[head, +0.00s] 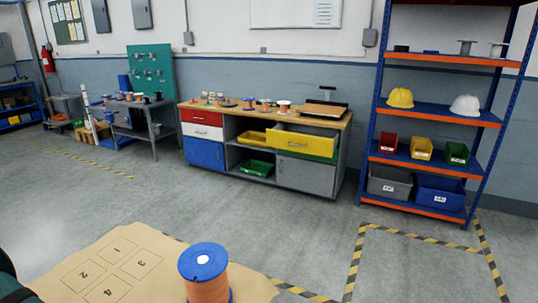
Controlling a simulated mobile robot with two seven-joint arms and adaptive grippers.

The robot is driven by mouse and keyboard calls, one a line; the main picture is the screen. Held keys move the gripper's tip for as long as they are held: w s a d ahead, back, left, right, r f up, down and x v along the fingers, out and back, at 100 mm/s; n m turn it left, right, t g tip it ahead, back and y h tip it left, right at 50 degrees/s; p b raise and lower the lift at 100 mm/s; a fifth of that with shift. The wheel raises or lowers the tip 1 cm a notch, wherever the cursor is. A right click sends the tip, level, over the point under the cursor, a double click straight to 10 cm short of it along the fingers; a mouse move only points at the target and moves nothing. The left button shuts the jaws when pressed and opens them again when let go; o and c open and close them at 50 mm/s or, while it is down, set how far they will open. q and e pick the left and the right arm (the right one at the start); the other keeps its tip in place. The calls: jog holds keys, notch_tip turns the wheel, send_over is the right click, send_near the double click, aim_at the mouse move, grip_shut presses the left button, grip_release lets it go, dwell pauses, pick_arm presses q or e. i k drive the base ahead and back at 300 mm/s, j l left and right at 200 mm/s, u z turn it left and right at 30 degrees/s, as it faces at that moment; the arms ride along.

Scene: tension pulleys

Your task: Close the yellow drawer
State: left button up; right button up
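The yellow drawer (302,143) is in the upper right part of a workbench with a wooden top (330,115), against the far wall in the head view. It is pulled out, with its front standing forward of the cabinet and its open inside showing behind the front. A small handle shows on its front. A green drawer front shows partly below it, above a grey door (304,174). Neither gripper shows in the view, and the drawer is far across the floor from me.
A table with a brown mat (120,265) and a copper-wire spool with blue flanges (206,270) is close in front. Open grey floor lies between it and the workbench. A blue and orange shelf rack (440,113) stands right of the bench, a grey table (150,108) left.

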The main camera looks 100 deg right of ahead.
aim_at(319, 140)
jog(key=z, duration=3.4)
jog(key=i+l+z, duration=0.15)
jog(key=i+z, duration=0.35)
jog(key=i, duration=0.45)
jog(key=i+l, duration=0.1)
jog(key=i, duration=2.8)
jog(key=j+u, duration=0.05)
